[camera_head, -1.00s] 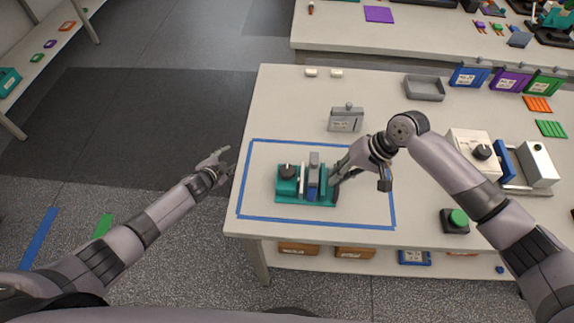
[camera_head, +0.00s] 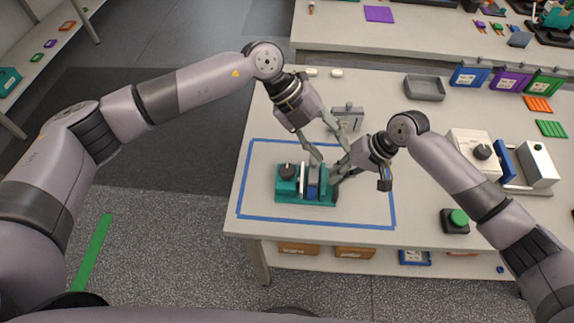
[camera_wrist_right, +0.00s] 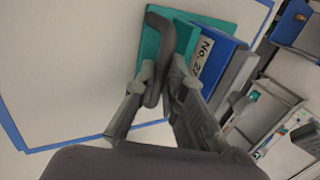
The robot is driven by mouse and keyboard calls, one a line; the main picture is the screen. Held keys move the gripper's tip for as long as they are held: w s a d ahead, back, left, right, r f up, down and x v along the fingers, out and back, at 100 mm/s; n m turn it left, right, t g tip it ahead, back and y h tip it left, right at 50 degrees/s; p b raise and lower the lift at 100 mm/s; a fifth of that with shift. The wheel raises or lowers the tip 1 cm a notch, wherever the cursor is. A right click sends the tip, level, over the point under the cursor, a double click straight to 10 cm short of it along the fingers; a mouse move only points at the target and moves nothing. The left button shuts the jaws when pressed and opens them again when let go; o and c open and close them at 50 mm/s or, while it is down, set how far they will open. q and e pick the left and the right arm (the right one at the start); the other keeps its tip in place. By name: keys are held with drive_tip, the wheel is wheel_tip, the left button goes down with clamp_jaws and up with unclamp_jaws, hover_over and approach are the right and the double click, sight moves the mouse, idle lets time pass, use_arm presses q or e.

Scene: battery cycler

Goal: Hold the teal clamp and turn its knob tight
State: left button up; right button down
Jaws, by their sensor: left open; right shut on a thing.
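The teal clamp (camera_head: 289,188) stands inside the blue taped rectangle on the bench, with a black knob (camera_head: 287,171) on top at its left end. A blue block (camera_head: 312,192) with a label sits upright in it; the right wrist view shows this block (camera_wrist_right: 217,60) beside the teal body (camera_wrist_right: 190,38). My right gripper (camera_head: 338,174) is at the clamp's right end. In the right wrist view its fingers are shut on a dark bent handle (camera_wrist_right: 160,25) at the clamp. My left gripper (camera_head: 331,152) is open above and behind the clamp's right part, close to my right gripper.
A grey tray (camera_head: 424,88) and coloured bins (camera_head: 510,79) are at the back right. A white device (camera_head: 471,152) and green button (camera_head: 458,217) stand right. The rectangle's front is clear.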

use_arm(q)
drive_tip(key=a+t+y, duration=0.1)
drive_tip(key=a+y, duration=0.3)
drive_tip(key=t+y, duration=0.1)
drive_tip(key=y, duration=0.3)
approach(287, 170)
drive_tip(key=shift+n, duration=0.4)
wheel_tip(287, 170, down, 9)
drive_tip(key=shift+s+a+r, duration=0.1)
drive_tip(key=c, duration=0.9)
